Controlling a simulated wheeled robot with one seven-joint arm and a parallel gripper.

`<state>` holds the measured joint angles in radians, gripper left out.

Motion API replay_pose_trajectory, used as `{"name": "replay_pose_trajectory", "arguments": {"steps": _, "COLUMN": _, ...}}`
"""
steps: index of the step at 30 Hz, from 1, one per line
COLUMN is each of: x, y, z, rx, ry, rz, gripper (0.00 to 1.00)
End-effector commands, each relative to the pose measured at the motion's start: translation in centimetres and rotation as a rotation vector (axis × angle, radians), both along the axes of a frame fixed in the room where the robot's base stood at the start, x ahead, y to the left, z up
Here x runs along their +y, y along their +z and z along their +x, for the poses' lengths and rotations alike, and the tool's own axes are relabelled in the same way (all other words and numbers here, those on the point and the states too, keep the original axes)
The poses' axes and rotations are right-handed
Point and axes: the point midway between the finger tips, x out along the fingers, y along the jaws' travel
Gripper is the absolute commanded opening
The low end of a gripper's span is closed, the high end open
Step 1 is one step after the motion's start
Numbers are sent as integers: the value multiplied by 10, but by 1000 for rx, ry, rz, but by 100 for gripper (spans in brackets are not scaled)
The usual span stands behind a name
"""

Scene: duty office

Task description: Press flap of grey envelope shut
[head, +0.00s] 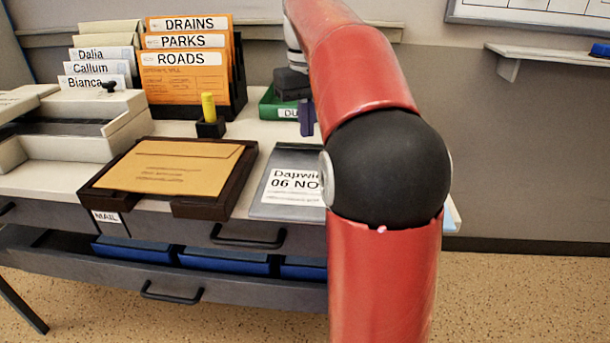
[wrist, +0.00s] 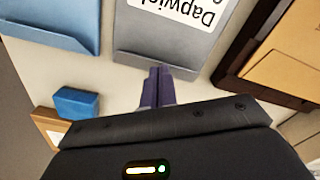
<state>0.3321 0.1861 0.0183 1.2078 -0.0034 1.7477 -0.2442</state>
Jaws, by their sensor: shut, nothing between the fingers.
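The grey envelope (head: 282,205), with a white label reading "Dapwic… 06 NO…", lies flat on the desk, partly hidden by my arm in the head view. In the wrist view the grey envelope (wrist: 178,42) shows upside down, with its plain grey end nearest my gripper. I cannot tell whether its flap lies flat or stands up a little. My gripper (head: 307,130) has purple fingers and is above the desk near the envelope's far end. In the wrist view my gripper (wrist: 158,72) is shut and empty, its fingertips at the envelope's edge; contact is unclear.
A dark mail tray (head: 105,217) holding an orange envelope (head: 170,168) stands left of the grey envelope. A yellow marker (head: 208,107) stands in a black holder behind. A green tray (head: 270,108) is beside my gripper. The wrist view shows a blue envelope (wrist: 50,22) and blue block (wrist: 75,103).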

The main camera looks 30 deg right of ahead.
Motion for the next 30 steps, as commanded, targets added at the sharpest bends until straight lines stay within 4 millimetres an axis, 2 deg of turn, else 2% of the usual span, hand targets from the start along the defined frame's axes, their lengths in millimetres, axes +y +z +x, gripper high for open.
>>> {"name": "replay_pose_trajectory", "arguments": {"steps": 30, "x": 0, "y": -30, "z": 0, "rx": 0, "ry": 0, "rz": 0, "gripper": 0}}
